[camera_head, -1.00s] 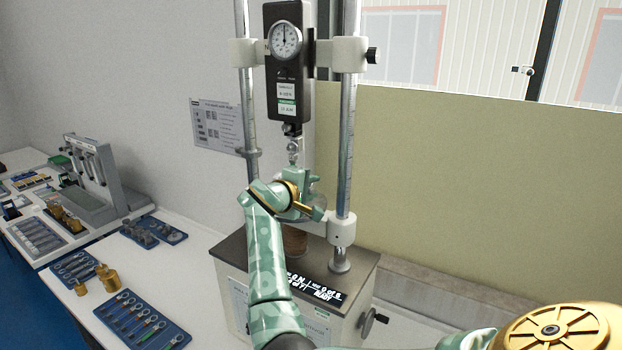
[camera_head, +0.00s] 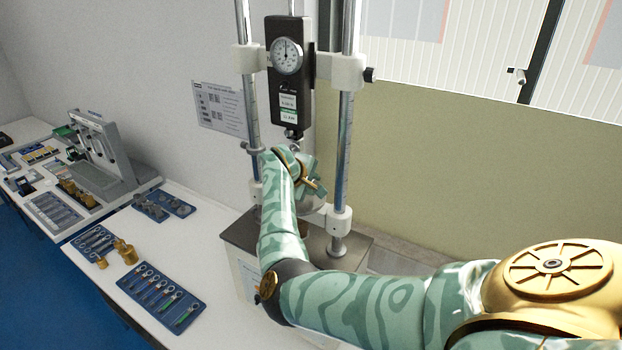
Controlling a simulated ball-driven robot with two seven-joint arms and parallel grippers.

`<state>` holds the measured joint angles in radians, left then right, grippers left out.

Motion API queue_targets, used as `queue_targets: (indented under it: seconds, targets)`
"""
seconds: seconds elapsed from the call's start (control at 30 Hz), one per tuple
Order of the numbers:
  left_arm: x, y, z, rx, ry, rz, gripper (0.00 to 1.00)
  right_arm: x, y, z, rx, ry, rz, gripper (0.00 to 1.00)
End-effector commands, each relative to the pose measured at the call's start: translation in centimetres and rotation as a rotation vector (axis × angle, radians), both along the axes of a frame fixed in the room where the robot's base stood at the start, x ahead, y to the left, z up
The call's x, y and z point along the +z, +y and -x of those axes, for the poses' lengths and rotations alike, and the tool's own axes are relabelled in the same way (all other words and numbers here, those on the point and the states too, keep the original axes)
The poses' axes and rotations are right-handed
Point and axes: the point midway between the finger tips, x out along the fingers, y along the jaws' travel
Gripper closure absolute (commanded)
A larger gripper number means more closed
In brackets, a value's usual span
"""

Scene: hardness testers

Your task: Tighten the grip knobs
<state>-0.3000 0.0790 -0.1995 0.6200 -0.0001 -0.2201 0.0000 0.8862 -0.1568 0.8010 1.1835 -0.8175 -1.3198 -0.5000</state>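The test stand has two steel columns (camera_head: 346,150) and a black force gauge (camera_head: 289,90) with a round dial between them. A small metal fitting (camera_head: 293,136) hangs under the gauge. My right gripper (camera_head: 312,182) is at the middle of the stand, just below this fitting. My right arm comes in from the right and covers much of the grips there, so I cannot make out the grip knobs. The fingers are small and partly hidden; I cannot tell whether they are open or shut, or whether they touch a knob. My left gripper is not in view.
A black side knob (camera_head: 369,75) sits on the upper crossbar. The stand's base (camera_head: 345,246) is partly covered by my arm. To the left, a blue tray of tools (camera_head: 163,297), brass weights (camera_head: 125,250) and a grey device (camera_head: 100,150) occupy the bench.

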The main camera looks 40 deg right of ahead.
Motion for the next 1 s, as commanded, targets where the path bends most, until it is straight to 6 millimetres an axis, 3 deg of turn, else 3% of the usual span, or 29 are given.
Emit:
queue_targets:
  seconds: [0.3, 0.33, 0.4, 0.77, 1.0]
  targets:
    - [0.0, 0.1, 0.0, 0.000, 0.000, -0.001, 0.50, -0.3, 0.0, 0.1, -0.002, 0.005, -0.003, 0.95]
    - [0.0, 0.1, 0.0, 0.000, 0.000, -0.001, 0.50, -0.3, 0.0, 0.1, -0.001, 0.006, -0.002, 0.66]
    - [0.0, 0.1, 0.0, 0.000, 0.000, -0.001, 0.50, -0.3, 0.0, 0.1, -0.002, 0.005, -0.003, 0.52]
    - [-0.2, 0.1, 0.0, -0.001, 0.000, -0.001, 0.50, 0.3, 0.5, 0.1, 0.001, 0.000, -0.001, 0.52]
    - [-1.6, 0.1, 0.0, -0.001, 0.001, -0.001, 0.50, 3.6, 4.1, 1.1, 0.001, -0.004, -0.003, 0.52]
